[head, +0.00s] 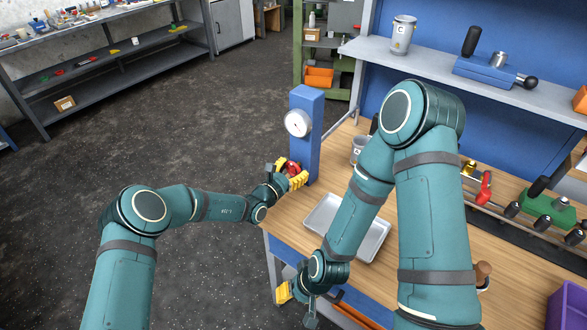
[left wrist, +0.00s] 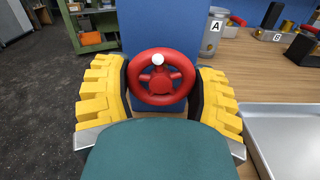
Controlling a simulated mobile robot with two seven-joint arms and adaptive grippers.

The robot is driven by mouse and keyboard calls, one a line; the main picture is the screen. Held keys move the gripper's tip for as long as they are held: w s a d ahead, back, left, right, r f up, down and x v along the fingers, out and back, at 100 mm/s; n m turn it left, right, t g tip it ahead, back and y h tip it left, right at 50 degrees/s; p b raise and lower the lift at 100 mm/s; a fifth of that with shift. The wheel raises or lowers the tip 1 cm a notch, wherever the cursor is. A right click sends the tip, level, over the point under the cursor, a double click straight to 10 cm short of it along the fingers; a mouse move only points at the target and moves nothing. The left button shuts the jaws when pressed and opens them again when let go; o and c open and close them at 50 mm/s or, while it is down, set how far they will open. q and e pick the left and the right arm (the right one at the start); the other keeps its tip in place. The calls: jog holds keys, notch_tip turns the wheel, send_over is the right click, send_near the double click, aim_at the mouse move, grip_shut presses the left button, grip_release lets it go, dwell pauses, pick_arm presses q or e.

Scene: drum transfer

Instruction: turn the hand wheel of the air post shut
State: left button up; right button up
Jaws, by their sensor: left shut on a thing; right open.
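The blue air post (head: 306,140) stands at the left edge of the wooden workbench, with a round white gauge (head: 298,123) on its upper part. Its red hand wheel (left wrist: 161,77) faces the left wrist camera, with a white knob at the top of the rim. My left gripper (head: 291,175) is at the wheel, its yellow fingers on either side of the rim, shut on it. In the left wrist view the fingers (left wrist: 160,92) flank the wheel left and right. My right gripper (head: 284,292) is low at the bench's front edge, away from the post; its fingers are partly hidden.
A metal tray (head: 374,241) lies on the workbench (head: 285,227) right of the post, partly behind my right arm. A grey cup (head: 358,148) stands behind it. A shelf (head: 455,83) holds a canister (head: 402,36) and a blue fixture. Floor left of the bench is clear.

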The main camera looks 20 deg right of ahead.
pick_arm(q)
jog(key=shift+f+m, duration=0.1)
jog(key=shift+m, duration=0.7)
jog(key=shift+s, duration=0.1)
jog(key=o, duration=1.2)
jog(key=shift+a, duration=0.1)
jog(key=v, duration=1.2)
